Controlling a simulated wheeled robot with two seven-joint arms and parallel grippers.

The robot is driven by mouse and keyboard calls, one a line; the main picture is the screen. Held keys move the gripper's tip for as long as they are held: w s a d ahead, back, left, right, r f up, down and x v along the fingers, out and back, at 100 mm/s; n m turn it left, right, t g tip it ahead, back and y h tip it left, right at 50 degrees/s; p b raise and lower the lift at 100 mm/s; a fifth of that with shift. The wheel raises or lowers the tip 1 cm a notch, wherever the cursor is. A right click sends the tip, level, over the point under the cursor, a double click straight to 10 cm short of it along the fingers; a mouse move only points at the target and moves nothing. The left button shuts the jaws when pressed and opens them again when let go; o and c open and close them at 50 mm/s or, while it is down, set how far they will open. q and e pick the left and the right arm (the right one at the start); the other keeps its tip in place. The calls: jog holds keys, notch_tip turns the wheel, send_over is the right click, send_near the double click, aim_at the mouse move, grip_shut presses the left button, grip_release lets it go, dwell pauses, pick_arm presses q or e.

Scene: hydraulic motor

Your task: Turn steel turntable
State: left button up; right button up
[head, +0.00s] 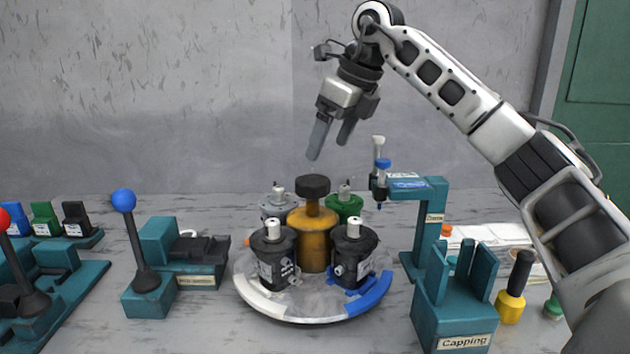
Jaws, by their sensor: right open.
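The steel turntable (300,304) is a round disc on the table, with a white segment at its front left and a blue segment at its front right. A brass-coloured post (315,236) with a dark knob (313,187) stands at its middle. Around the post sit two black motors, one at left (273,256) and one at right (354,253), with a grey motor (277,204) and a green motor (344,205) behind. My right gripper (328,150) is open and empty, fingers pointing down, above the knob and apart from it. My left gripper is not in view.
A teal press stand (430,232) is close to the turntable's right, with a teal Capping fixture (456,300) in front. A blue-knobbed lever fixture (150,291) stands to the left. A yellow bottle (509,306) is at right. The wall is behind; space above the turntable is free.

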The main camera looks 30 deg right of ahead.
aim_at(314, 179)
jog(key=x, duration=0.8)
jog(key=shift+w+a+f+b, duration=0.1)
jog(key=shift+w+f+b, duration=0.1)
jog(key=shift+f+b, duration=0.1)
